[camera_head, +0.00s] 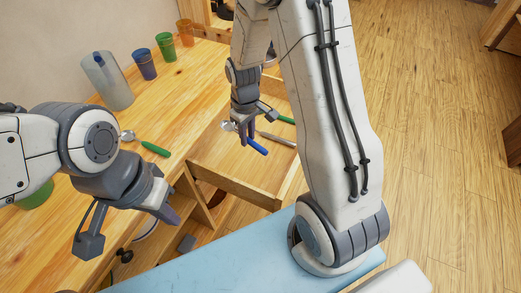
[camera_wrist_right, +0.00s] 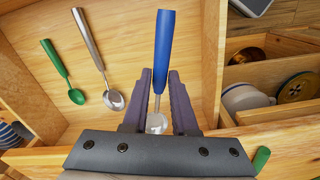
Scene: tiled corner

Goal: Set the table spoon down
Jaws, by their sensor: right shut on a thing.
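My right gripper (camera_head: 246,128) is over the open drawer (camera_head: 229,185), shut on a spoon with a blue handle (camera_head: 256,146). In the right wrist view the spoon's blue handle (camera_wrist_right: 164,52) points away from the gripper (camera_wrist_right: 161,82), and its metal neck and bowl lie between the fingers. A metal spoon (camera_wrist_right: 90,42) and a green spoon (camera_wrist_right: 60,68) lie inside the drawer, left of the held spoon. Whether the held spoon touches the drawer floor is unclear. My left gripper (camera_head: 167,203) hangs in front of the counter, its fingers overlapping in view.
A green-handled spoon (camera_head: 152,148) lies on the wooden counter (camera_head: 190,100). Dishes such as a bowl (camera_wrist_right: 298,86) sit beside the drawer.

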